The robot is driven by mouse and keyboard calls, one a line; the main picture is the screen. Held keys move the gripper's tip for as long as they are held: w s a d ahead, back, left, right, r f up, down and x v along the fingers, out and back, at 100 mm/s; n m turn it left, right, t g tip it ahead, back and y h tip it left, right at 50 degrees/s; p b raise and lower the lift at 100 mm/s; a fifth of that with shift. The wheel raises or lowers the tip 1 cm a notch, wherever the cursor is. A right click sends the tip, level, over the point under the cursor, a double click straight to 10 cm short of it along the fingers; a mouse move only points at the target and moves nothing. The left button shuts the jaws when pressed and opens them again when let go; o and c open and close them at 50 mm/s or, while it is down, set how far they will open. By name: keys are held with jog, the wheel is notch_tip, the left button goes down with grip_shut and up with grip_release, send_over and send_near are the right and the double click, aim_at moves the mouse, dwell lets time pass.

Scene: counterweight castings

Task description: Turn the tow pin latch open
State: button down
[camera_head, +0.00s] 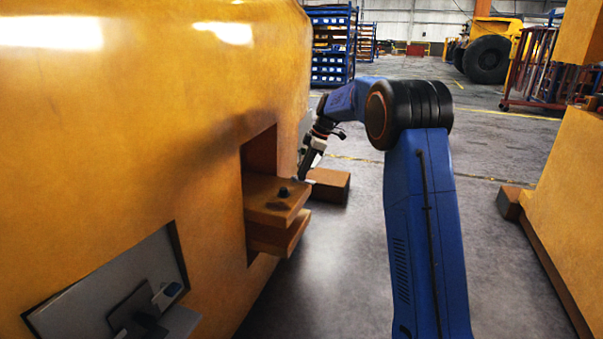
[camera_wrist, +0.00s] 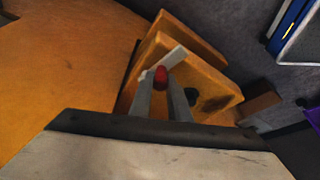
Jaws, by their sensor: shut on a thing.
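The tow bracket (camera_head: 262,212) is a pair of orange plates sticking out of the recess in the big yellow casting; in the wrist view it lies below my gripper (camera_wrist: 161,84). A black pin (camera_head: 283,192) stands in the upper plate, and its dark head (camera_wrist: 206,100) shows right of my fingers. The tow pin latch is a pale flat bar (camera_wrist: 176,57) with a red knob (camera_wrist: 161,74). The knob sits between my fingertips, and my gripper is shut on it. In the head view my gripper (camera_head: 300,178) points down at the plate's outer edge, its tips small and unclear.
The yellow casting (camera_head: 130,130) fills the left side, with a grey panel recess (camera_head: 100,290) low on it. A brown block (camera_head: 329,185) lies on the floor behind the bracket. Another yellow casting (camera_head: 570,190) stands at right. Open floor lies between.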

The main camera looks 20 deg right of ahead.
jog(key=shift+w+d+n+g, duration=0.15)
jog(key=shift+n+g, duration=0.05)
jog(key=shift+n, duration=0.3)
jog(key=shift+w+d+n+g, duration=0.1)
jog(key=shift+w+n+g, duration=0.1)
jog(key=shift+n, duration=0.3)
jog(key=c, duration=1.7)
grip_release()
jog(key=shift+o, duration=0.2)
jog(key=v, duration=1.7)
jog(key=shift+r, duration=0.2)
